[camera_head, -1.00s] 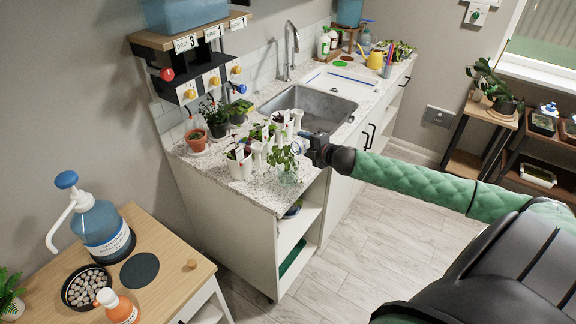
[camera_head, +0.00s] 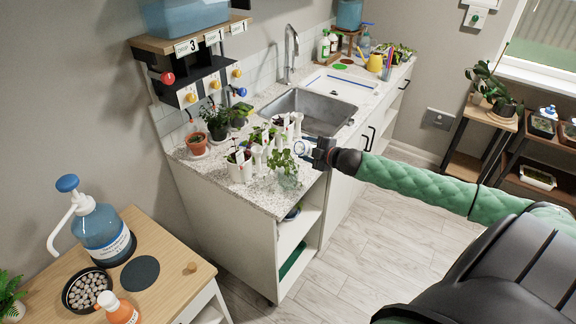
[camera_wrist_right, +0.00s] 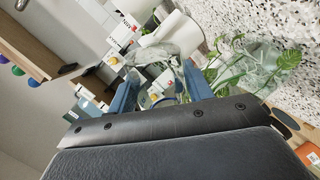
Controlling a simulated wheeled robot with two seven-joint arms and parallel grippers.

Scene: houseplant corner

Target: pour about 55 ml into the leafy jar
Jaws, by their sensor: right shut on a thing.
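The leafy jar (camera_head: 288,180) is a clear glass jar with green leaves, standing near the front corner of the speckled counter. It shows in the right wrist view too, with its leaves (camera_wrist_right: 285,60) at the right. My right gripper (camera_head: 307,149) is just above and right of the jar. It is shut on a small clear vessel (camera_wrist_right: 158,42), seen between its blue fingers; a blue ring shows at the vessel in the head view. The vessel looks tilted. I cannot make out any liquid in it or a stream. My left gripper is not in view.
White pots with plants and white tags (camera_head: 240,168) crowd the counter beside the jar. Behind are a terracotta pot (camera_head: 196,143), a shelf with dispenser knobs (camera_head: 190,97) and a steel sink (camera_head: 318,108). A blue pump bottle (camera_head: 101,232) stands on the wooden table. Floor at right is clear.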

